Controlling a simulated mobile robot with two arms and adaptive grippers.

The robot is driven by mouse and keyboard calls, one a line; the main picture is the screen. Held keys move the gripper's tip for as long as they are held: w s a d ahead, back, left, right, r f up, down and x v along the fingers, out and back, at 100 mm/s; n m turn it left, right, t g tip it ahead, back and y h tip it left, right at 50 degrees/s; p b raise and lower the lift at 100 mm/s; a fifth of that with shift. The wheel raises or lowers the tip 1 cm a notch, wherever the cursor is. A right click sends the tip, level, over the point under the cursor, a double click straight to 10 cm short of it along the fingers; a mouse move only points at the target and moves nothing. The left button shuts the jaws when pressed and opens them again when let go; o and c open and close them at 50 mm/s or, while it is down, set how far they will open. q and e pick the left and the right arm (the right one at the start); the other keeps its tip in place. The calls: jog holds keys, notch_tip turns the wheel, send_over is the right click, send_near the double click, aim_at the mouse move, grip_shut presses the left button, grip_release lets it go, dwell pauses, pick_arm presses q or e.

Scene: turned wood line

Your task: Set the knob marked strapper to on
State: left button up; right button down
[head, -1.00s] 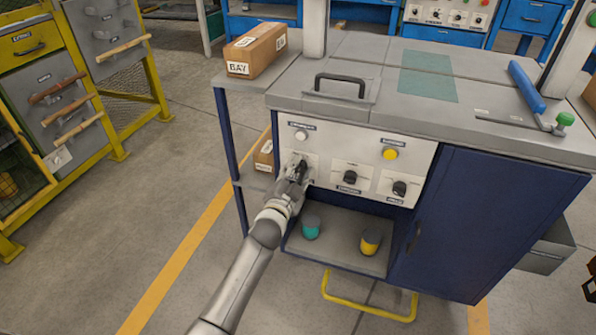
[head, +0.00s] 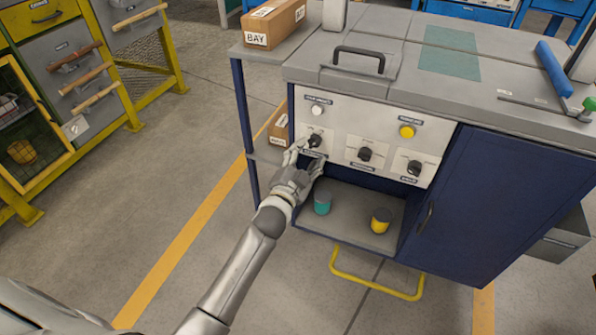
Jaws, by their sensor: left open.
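A white panel on the front of a dark blue cabinet carries three black knobs in a row: a left knob (head: 315,140), a middle knob (head: 364,154) and a right knob (head: 414,167). The small labels at the knobs are too blurred to read, so I cannot tell which is marked strapper. My left gripper (head: 306,158) is open and empty, just below and left of the left knob, with its fingers pointing up toward the panel. A small gap seems to separate it from that knob. The left knob's exact setting is hard to make out. My right gripper is out of view.
A white button (head: 317,110) and a yellow button (head: 407,131) sit above the knobs. An open shelf below holds a teal item (head: 322,203) and a yellow item (head: 381,220). A yellow rail (head: 375,288) sticks out low in front.

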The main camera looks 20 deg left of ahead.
pick_arm(q)
jog(key=s, duration=0.7)
jog(key=shift+s+a, duration=0.15)
jog(key=shift+s, duration=0.15)
